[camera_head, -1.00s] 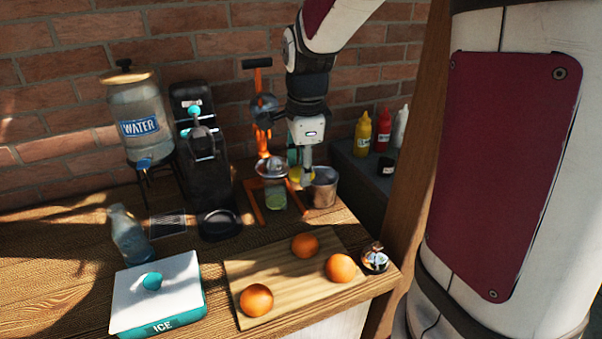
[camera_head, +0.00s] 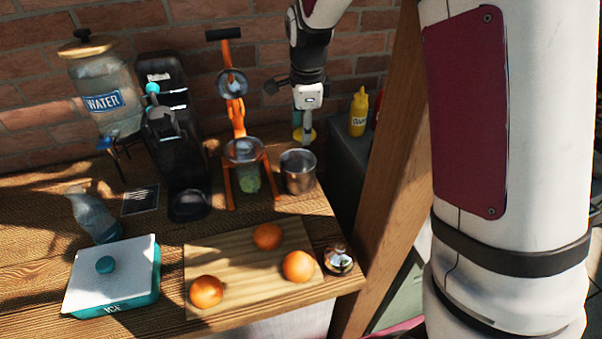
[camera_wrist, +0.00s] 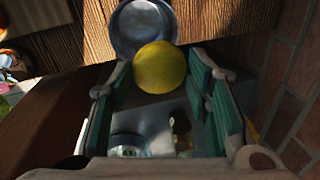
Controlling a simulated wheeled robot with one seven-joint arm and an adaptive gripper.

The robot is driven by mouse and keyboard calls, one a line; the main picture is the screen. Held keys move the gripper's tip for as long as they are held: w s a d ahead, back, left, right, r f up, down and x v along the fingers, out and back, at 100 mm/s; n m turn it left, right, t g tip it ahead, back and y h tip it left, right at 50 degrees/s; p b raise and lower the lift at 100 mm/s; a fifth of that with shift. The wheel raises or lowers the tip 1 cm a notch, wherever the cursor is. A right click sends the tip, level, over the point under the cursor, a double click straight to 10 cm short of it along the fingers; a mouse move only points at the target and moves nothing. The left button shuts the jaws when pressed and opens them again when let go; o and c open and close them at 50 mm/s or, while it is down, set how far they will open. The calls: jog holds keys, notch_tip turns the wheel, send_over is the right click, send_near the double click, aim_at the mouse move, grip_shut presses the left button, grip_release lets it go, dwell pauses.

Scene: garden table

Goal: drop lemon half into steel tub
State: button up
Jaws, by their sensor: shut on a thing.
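The yellow lemon half (camera_head: 305,136) is held at the tips of my gripper (camera_head: 304,127), which is shut on it and points down. In the wrist view the lemon half (camera_wrist: 159,67) shows as a round yellow face between the teal fingers (camera_wrist: 158,80). The steel tub (camera_head: 298,178) stands upright on the table near its right edge. In the head view the lemon half appears just above and behind the tub's rim. In the wrist view it overlaps the near edge of the tub (camera_wrist: 128,38), with most of the opening beyond it. The tub's floor is not clear.
An orange juice press (camera_head: 238,150) with a glass stands just left of the tub. A cutting board (camera_head: 225,262) with oranges and a small metal bell (camera_head: 338,259) are in front. A wooden post (camera_head: 378,190) and a yellow bottle (camera_head: 358,112) are to the right.

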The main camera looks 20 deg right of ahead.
jog(key=shift+f+b, duration=0.45)
jog(key=shift+f, duration=0.8)
jog(key=o, duration=1.3)
jog(key=shift+a+r, duration=0.1)
jog(key=r, duration=0.4)
jog(key=s+r, duration=0.1)
jog(key=r, duration=0.2)
jog(key=s+r, duration=0.1)
jog(key=r, duration=0.3)
jog(key=shift+s+a+r, duration=0.1)
jog(key=shift+s+r, duration=0.05)
jog(key=shift+r, duration=0.15)
